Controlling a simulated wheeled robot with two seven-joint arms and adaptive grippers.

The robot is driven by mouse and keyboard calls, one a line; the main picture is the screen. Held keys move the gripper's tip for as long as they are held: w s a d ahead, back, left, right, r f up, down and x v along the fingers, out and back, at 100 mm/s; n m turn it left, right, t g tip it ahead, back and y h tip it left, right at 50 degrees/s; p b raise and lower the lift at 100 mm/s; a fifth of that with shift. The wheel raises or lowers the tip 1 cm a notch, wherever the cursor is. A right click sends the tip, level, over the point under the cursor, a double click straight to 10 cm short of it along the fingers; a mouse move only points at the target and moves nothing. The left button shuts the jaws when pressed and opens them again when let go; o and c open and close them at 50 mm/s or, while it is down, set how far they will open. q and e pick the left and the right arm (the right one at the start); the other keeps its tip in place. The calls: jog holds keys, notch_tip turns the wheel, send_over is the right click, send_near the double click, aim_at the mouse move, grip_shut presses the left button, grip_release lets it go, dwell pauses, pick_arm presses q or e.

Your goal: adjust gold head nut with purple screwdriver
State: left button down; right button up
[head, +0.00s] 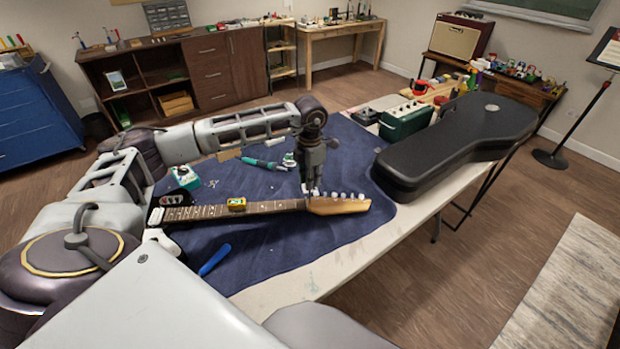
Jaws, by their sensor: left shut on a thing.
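A guitar lies on the dark blue mat (265,248), its fretted neck (270,207) pointing right to a light wooden headstock (345,205) with several pale tuning pegs along its far edge. My left gripper (311,188) points down over the neck end of the headstock. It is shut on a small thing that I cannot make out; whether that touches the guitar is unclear. I cannot make out a purple screwdriver or the gold head nut. My right gripper is not in view.
A black guitar case (450,145) and a green box (405,120) stand right and behind. A teal-handled tool (262,163), a teal box (186,177), a yellow item on the neck (236,204) and a blue tool (214,260) lie around the guitar. The mat's front is mostly clear.

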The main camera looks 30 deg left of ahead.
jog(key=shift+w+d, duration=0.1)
pick_arm(q)
jog(key=shift+f+n, duration=0.1)
jog(key=shift+n, duration=2.5)
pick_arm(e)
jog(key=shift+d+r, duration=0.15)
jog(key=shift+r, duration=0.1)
pick_arm(q)
jog(key=shift+p, duration=0.3)
jog(key=shift+n, duration=0.4)
jog(key=shift+n+p, duration=0.35)
jog(key=shift+n, duration=1.85)
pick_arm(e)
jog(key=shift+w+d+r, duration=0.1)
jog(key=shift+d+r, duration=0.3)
